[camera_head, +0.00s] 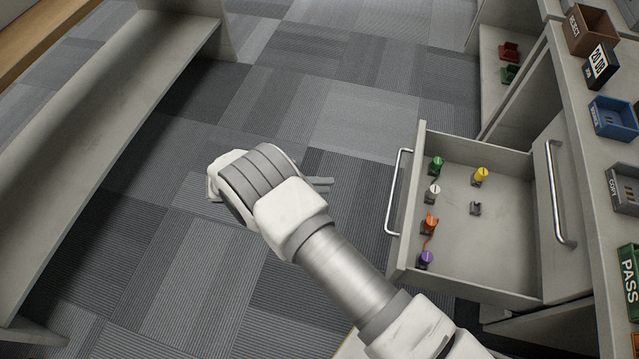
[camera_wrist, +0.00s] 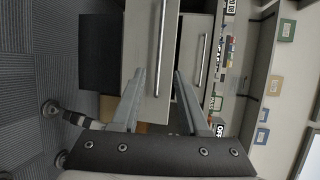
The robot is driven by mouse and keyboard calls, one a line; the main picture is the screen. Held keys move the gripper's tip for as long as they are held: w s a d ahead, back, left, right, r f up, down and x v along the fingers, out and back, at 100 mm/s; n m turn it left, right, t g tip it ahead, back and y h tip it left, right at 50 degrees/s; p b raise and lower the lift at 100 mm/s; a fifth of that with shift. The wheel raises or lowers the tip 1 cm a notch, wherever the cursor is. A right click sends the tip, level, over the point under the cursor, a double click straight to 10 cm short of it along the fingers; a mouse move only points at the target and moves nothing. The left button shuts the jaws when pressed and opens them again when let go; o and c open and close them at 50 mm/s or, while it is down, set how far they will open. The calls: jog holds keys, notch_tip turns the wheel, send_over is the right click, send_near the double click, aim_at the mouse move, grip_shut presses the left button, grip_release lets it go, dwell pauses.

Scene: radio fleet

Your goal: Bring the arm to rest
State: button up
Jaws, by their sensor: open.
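My arm reaches up from the lower right over the carpet in the head view, bent at the wrist. My gripper (camera_head: 323,186) is mostly hidden behind my wrist, with its fingers pointing right toward the open drawer (camera_head: 410,205). It is apart from the drawer handle (camera_head: 398,192). In the wrist view my gripper (camera_wrist: 159,76) is open, with its two fingers spread and nothing seen between them. Drawer fronts and two long metal handles show beyond the fingers.
The open drawer holds several coloured knobs, among them a yellow one (camera_head: 481,175) and a purple one (camera_head: 426,259). A worktop with labelled bins, including a blue one (camera_head: 613,118), runs along the right. A grey bench (camera_head: 110,130) stands left. Carpet between is clear.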

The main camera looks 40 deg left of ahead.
dwell(0.4)
jog(key=w+d+r+m+g+y, duration=0.1)
jog(key=w+d+r+m+g, duration=0.3)
jog(key=r, duration=0.3)
jog(key=w+d+r+m+g+y, duration=0.1)
jog(key=w+d+r+m+g, duration=0.1)
jog(key=w+d+r+m, duration=0.3)
jog(key=w+d+r+m+g, duration=0.3)
jog(key=d+r+m, duration=0.25)
jog(key=r, duration=0.25)
jog(key=d+r+m+g+y, duration=0.1)
jog(key=d+r+m+y, duration=0.3)
jog(key=d+r+m, duration=0.7)
jog(key=s+d+r+m+t+y, duration=0.2)
jog(key=s+d+m+y, duration=0.1)
jog(key=s+d+m, duration=0.5)
jog(key=s+d+r+m+t+y, duration=0.25)
jog(key=s+d+m, duration=0.45)
jog(key=m, duration=0.4)
notch_tip(320, 180, up, 20)
jog(key=w+p, duration=0.1)
jog(key=p, duration=1.8)
jog(key=shift+w+d+p, duration=0.15)
jog(key=shift+d+p, duration=0.15)
jog(key=shift+d, duration=0.05)
